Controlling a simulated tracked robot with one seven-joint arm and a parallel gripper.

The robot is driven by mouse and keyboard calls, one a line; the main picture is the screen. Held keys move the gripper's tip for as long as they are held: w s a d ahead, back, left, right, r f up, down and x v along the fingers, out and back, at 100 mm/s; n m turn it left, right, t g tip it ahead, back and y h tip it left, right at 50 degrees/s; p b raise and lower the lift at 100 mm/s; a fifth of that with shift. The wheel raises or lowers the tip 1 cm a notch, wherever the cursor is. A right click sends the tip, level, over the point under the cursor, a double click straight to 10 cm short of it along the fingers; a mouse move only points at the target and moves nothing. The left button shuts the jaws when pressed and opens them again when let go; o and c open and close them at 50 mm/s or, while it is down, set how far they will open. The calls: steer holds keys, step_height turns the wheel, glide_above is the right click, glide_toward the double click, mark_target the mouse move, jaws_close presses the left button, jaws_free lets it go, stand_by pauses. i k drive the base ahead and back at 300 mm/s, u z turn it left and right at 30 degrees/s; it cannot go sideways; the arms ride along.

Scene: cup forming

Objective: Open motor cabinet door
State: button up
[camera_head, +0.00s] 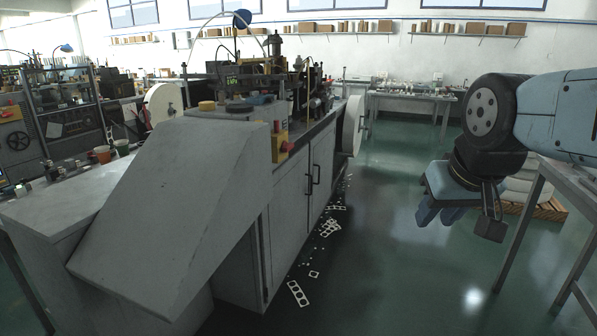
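A grey cabinet under the machine has two upright doors, a nearer door (288,205) and a farther door (324,158). Both look closed. Dark bar handles (313,180) sit side by side where the doors meet. No label shows which is the motor cabinet. My gripper (440,215) hangs in the air to the right of the cabinet, over the aisle, with its blue fingers pointing down. It is well apart from the handles. The fingers are small and seen at an angle, so their opening is unclear. Nothing is visible between them.
A large sloped grey cover (165,215) stands at the front left. Punched scrap pieces (298,293) lie on the green floor along the cabinet. A white wheel (353,125) sticks out at its far end. A grey table (545,205) stands right. The aisle between is open.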

mark_target(282, 223)
steer(key=z, duration=0.05)
steer(key=i, duration=3.05)
steer(key=u, duration=0.05)
